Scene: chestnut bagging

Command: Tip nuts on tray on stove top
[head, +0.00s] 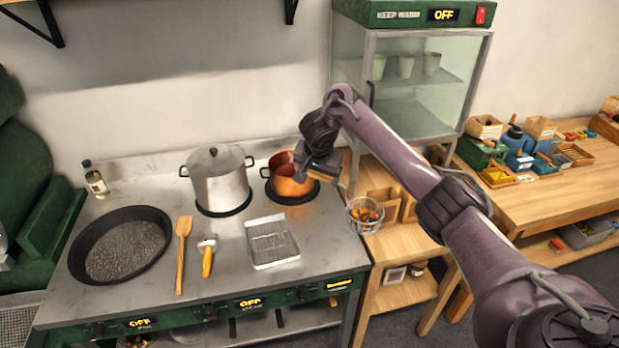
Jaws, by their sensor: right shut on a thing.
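The tray (272,249), a pale metal one with a ridged surface, lies on the stove top (225,280) right of centre. A round wire basket (366,225) of brown nuts (367,211) is over the wooden stand at the stove's right edge; whether it touches the stand is unclear. My right gripper (335,177) is above and left of the basket, beside the copper pot. It is shut on what appears to be the basket; its fingertips and the grip point are hard to see. My left gripper is not in view.
A steel pot (218,180) and a copper pot (289,178) stand behind the tray. A large black pan (120,247), a wooden spatula (181,255) and an orange-handled tool (207,258) lie left. A glass warming cabinet (412,80) rises behind my right arm.

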